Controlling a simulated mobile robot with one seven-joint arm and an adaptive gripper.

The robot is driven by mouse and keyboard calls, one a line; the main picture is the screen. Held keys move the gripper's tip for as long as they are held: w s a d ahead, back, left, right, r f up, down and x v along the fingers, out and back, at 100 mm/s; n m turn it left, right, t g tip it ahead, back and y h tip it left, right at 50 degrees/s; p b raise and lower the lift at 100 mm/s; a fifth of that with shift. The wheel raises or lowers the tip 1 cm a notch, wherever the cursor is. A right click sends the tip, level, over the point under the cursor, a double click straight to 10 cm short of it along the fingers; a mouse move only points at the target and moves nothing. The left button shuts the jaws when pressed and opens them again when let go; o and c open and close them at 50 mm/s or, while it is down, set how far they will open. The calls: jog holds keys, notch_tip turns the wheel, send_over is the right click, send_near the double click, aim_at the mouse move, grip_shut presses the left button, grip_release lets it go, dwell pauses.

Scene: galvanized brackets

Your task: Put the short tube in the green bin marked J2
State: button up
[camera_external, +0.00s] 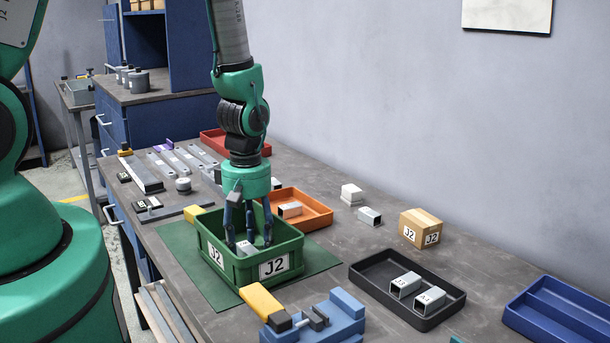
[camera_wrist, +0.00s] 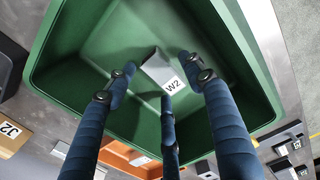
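The green bin (camera_external: 226,262) marked J2 stands on a green mat on the table. A short grey tube (camera_wrist: 158,68) with a white W2 label lies on the floor of the bin in the wrist view. In the external view its end (camera_external: 244,248) shows inside the bin, partly hidden by the fingers and front wall. My gripper (camera_external: 249,240) points down into the bin with its fingers spread around the tube. In the wrist view the three dark blue fingers (camera_wrist: 163,82) are apart, with gaps between them and the tube, so it looks let go.
An orange tray (camera_external: 318,222) holding a tube stands behind the bin. A black tray (camera_external: 370,288) holds two tubes, and a cardboard box (camera_external: 421,228) marked J2 stands behind it. A blue vise-like fixture (camera_external: 340,318) is near the front. A blue tray (camera_external: 560,312) is far right.

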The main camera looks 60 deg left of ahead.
jog(key=shift+r, duration=0.15)
notch_tip(320, 180, up, 12)
dwell(1.0)
dwell(0.7)
notch_tip(320, 180, up, 12)
jog(key=m+t, duration=0.1)
jog(key=m, duration=0.3)
send_over(252, 246)
jog(key=d, duration=0.3)
jog(key=s+d+r+m+t, duration=0.2)
jog(key=d+r+m, duration=0.15)
jog(key=r, duration=0.75)
jog(key=s+d+r+m+t, duration=0.1)
jog(key=s+d+r+m, duration=0.1)
jog(key=s+r+m, duration=0.3)
jog(key=s+d+r+m+t, duration=0.1)
jog(key=s+d+r+m, duration=0.2)
jog(key=s+r+m, duration=0.2)
jog(key=s+r, duration=0.3)
jog(key=r, duration=0.3)
jog(key=shift+s+d+t, duration=0.15)
jog(key=shift+d+t, duration=0.1)
jog(key=shift+t, duration=0.05)
